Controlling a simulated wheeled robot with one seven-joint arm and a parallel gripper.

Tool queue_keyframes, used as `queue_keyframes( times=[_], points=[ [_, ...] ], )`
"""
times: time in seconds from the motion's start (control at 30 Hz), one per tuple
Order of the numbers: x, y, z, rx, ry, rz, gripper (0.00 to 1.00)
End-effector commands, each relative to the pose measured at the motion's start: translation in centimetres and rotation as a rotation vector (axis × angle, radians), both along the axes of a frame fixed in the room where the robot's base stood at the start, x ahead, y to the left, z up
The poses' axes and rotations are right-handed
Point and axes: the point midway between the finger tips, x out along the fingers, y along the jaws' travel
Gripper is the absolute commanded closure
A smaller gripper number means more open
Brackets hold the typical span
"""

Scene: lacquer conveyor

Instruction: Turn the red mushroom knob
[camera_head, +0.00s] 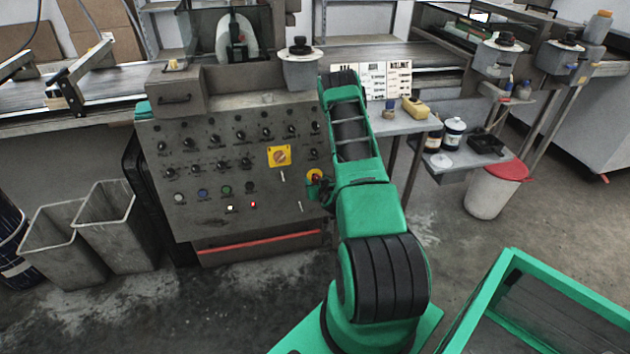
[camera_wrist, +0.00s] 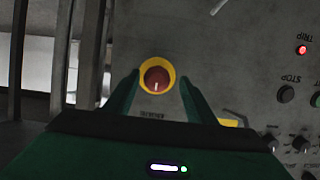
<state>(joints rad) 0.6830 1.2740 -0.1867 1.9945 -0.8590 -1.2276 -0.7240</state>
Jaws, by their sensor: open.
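The red mushroom knob (camera_wrist: 157,79) sits on a round yellow plate on the grey control panel (camera_head: 180,215). In the wrist view its cap shows a short white mark. My gripper (camera_wrist: 156,82) is open, with one green finger on each side of the knob. I cannot tell whether the fingers touch it. In the head view the knob (camera_head: 317,178) is partly covered by my gripper and arm, at the lower right of the panel.
A yellow plate with a rotary switch (camera_head: 280,156) is up and left of the knob. Several small black knobs and coloured buttons cover the panel. A lit red lamp marked TRIP (camera_wrist: 301,49) is nearby. A shelf with jars (camera_head: 453,133) stands to the right.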

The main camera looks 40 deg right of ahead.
Motion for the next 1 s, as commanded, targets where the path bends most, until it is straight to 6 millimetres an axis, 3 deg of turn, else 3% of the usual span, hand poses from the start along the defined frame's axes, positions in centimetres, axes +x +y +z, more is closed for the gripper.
queue_keyframes(
  times=[0.4,0.57,0.6,1.0],
  points=[
    [-0.5,-1.6,-0.3,0.000,0.000,-0.016,0.49],
    [-0.7,-1.8,-0.3,0.001,0.000,-0.019,0.87],
    [-0.7,-1.8,-0.3,0.001,0.000,-0.019,0.90],
    [-0.7,-1.8,-0.4,0.060,-0.034,-0.031,0.90]
  ],
)
